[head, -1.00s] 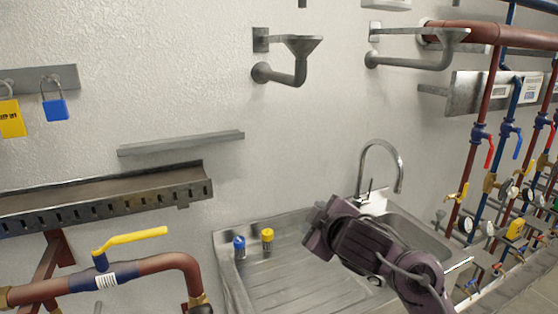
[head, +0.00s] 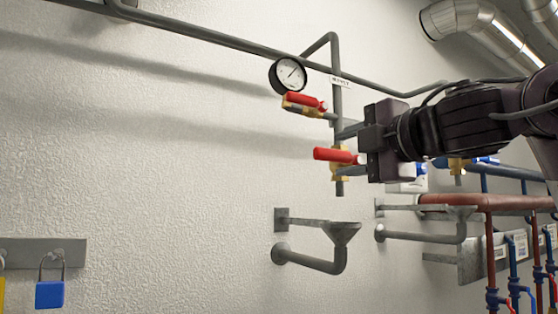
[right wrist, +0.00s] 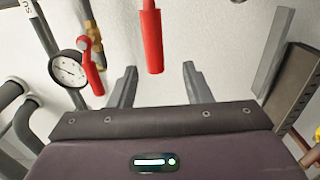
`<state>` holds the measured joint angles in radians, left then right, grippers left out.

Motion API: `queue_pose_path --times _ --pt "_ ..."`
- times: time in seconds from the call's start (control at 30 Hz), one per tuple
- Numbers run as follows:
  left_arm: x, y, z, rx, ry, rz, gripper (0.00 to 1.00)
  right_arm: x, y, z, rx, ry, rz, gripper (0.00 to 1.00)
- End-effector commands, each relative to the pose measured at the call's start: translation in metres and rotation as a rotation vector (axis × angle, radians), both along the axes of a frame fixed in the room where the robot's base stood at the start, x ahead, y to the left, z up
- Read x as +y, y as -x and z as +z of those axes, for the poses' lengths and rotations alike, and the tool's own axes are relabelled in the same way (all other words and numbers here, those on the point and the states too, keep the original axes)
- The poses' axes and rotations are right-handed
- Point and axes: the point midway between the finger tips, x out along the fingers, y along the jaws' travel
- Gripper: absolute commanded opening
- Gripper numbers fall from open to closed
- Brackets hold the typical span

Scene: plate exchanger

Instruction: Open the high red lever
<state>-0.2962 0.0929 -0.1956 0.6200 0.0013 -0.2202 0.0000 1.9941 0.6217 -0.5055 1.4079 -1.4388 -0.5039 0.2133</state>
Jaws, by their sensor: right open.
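Two red levers are mounted on a grey vertical pipe on the wall. The upper red lever (head: 305,101) is just under the gauge, and the lower red lever (head: 336,155) sticks out to the left below it. My right gripper (head: 350,145) is just right of the levers, its fingers pointing at the pipe. In the right wrist view, a red lever (right wrist: 151,40) hangs ahead of the gap between the open, empty fingers (right wrist: 158,82). The other red lever (right wrist: 92,75) is left of the fingers, beside the gauge. Contact cannot be told. My left gripper is out of view.
A round pressure gauge (head: 287,75) sits by the pipe above the levers. Grey funnel drains (head: 318,250) are below. Blue and red pipes (head: 490,205) fill the lower right.

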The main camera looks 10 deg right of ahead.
Motion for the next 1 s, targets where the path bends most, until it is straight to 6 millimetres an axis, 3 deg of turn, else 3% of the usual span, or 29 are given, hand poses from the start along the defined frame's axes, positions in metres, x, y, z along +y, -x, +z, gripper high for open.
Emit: queue_pose_path --times 0.1,0.17,0.4,0.5,0.57,0.8,1.0 --pt "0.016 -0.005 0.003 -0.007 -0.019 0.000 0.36 -0.003 0.004 0.008 -0.003 0.002 -0.001 0.45" --pt "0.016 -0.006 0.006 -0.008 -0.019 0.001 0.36 -0.001 -0.001 0.008 -0.001 0.001 0.002 0.45" --pt "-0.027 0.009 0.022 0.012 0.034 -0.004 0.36 0.011 -0.034 0.009 0.002 0.002 0.000 0.45" --pt "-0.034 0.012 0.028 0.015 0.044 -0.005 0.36 0.016 -0.049 0.008 0.000 0.002 0.000 0.45" --pt "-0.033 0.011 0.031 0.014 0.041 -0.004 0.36 0.019 -0.055 0.008 -0.002 0.002 0.000 0.45" --pt "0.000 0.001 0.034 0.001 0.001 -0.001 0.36 0.022 -0.067 0.006 -0.004 0.002 -0.001 0.45" --pt "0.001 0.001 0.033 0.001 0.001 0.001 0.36 0.022 -0.067 0.006 -0.005 0.001 -0.002 0.45"
